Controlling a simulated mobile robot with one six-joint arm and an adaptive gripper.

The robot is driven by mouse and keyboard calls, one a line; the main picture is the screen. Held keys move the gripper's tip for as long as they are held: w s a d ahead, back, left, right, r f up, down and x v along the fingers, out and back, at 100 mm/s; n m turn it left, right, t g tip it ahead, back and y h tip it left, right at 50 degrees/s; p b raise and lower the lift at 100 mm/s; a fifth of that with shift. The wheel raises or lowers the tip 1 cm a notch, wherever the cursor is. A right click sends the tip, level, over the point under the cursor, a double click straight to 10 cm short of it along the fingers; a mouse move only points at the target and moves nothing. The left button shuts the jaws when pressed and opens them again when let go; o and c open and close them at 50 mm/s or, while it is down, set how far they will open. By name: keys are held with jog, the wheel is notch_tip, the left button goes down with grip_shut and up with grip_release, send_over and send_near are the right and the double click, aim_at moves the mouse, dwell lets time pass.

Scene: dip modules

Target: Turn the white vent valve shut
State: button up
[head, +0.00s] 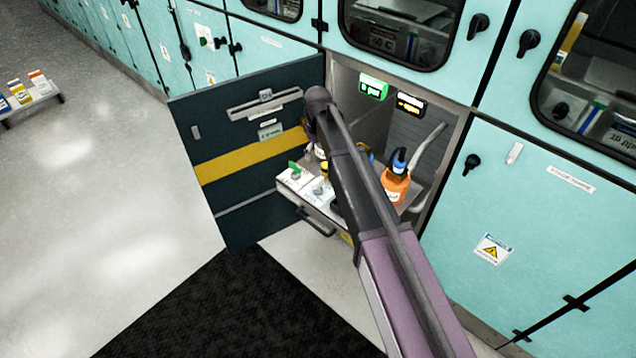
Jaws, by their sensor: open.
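A white valve knob (319,187), which looks like the vent valve, sits on a white panel (311,200) at the front of a pull-out drawer in the open cabinet. A green-handled valve (295,168) stands on the same panel, to its left. My gripper (316,152) points down behind the end of my arm, above and behind the panel. It is open and mostly hidden by my arm, apart from the white knob. Its fingertips are not clear.
An orange bottle (395,186) with a dark top stands right of my arm in the cabinet. A green display (373,87) and an amber display (410,104) hang inside. The open dark door (250,210) bounds the left side.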

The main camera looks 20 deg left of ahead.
aim_at(318, 180)
jog(key=shift+f, duration=0.1)
dwell(0.3)
notch_tip(318, 180, down, 14)
jog(key=b, duration=1.3)
jog(key=shift+r+b, duration=0.25)
jog(key=shift+b, duration=0.15)
jog(key=shift+s+d, duration=0.1)
jog(key=c, duration=1)
